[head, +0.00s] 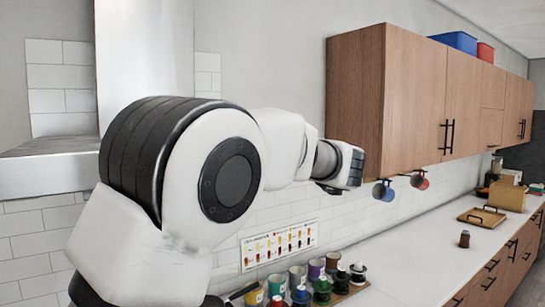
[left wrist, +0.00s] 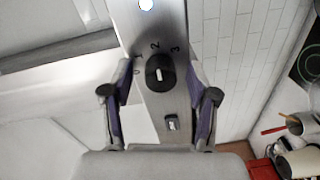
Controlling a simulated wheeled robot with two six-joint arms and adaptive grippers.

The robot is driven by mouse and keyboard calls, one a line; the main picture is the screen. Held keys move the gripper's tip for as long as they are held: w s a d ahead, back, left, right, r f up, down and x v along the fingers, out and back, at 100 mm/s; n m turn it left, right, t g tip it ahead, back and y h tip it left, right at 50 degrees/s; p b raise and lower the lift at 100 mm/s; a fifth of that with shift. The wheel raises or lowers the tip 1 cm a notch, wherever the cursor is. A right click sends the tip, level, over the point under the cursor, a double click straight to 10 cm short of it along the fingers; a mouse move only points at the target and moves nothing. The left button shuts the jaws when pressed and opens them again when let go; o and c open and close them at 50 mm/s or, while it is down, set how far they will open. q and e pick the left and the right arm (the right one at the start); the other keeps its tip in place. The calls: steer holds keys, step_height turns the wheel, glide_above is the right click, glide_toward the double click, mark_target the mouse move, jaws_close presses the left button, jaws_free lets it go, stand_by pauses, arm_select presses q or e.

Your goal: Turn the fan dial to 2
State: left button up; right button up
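The black fan dial (left wrist: 158,72) sits on a grey metal panel (left wrist: 160,105) in the left wrist view. The marks 0, 1, 2 and 3 run around its far side. A short pale mark shows on the dial; I cannot tell surely which number it points to. My left gripper (left wrist: 160,78) is open, with one purple-padded finger on each side of the dial. Gaps show between the fingers and the dial. In the head view my white arm covers the middle left, and its gripper and the dial are hidden. My right gripper is in neither view.
The metal range hood (head: 50,165) stands at the left. A small switch (left wrist: 171,123) lies below the dial. Wooden wall cabinets (head: 410,95) hang at the right, with mugs (head: 383,191) beneath. Jars (head: 322,290) stand on the counter. A lamp (left wrist: 146,5) glows at the panel's far end.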

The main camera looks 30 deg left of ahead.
arm_select(q)
steer(key=v, duration=0.7)
steer(key=shift+d, duration=0.2)
